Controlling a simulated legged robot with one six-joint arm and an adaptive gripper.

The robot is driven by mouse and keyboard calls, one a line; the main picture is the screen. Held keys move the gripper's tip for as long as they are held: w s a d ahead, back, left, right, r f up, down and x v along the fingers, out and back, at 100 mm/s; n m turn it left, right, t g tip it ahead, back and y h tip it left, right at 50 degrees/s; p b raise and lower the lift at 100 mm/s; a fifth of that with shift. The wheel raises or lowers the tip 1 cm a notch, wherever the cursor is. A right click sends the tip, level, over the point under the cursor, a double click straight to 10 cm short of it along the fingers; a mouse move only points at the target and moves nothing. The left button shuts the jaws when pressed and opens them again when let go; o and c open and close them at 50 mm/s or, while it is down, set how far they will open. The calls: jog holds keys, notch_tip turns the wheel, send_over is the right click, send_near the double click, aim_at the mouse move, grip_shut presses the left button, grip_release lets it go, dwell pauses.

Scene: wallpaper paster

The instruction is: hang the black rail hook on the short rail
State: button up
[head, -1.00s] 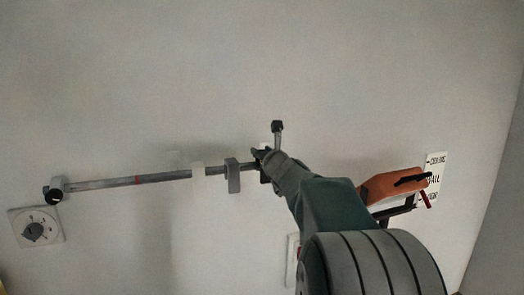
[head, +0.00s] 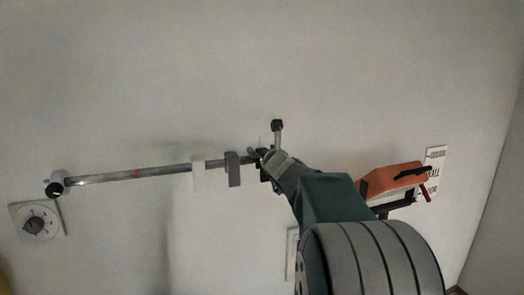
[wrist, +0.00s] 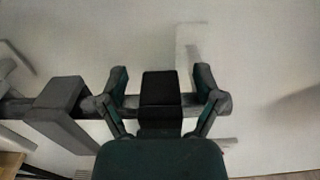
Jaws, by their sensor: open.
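The black rail hook (wrist: 160,92) sits between my fingers in the wrist view, across the line of the grey rail (wrist: 222,104). It looks seated over the rail, but its underside is hidden. My gripper (wrist: 161,76) is open, with one finger on each side of the hook and small gaps visible. In the head view, my gripper (head: 259,155) is at the right end of the rail (head: 100,178). Only a dark bit of the hook (head: 264,174) shows there, mostly hidden by my gripper.
A grey hook (head: 233,169) and a white hook (head: 198,175) hang on the rail left of my gripper. A rail bracket (head: 277,132) stands close above it. An orange tool (head: 392,181) is on the wall at right, a dial (head: 35,224) at far left. The upper wall is clear.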

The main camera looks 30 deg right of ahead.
jog(key=shift+s, duration=0.1)
jog(key=v, duration=1.1)
jog(key=shift+s, duration=0.4)
jog(key=shift+a+f, duration=0.1)
jog(key=shift+a, duration=0.05)
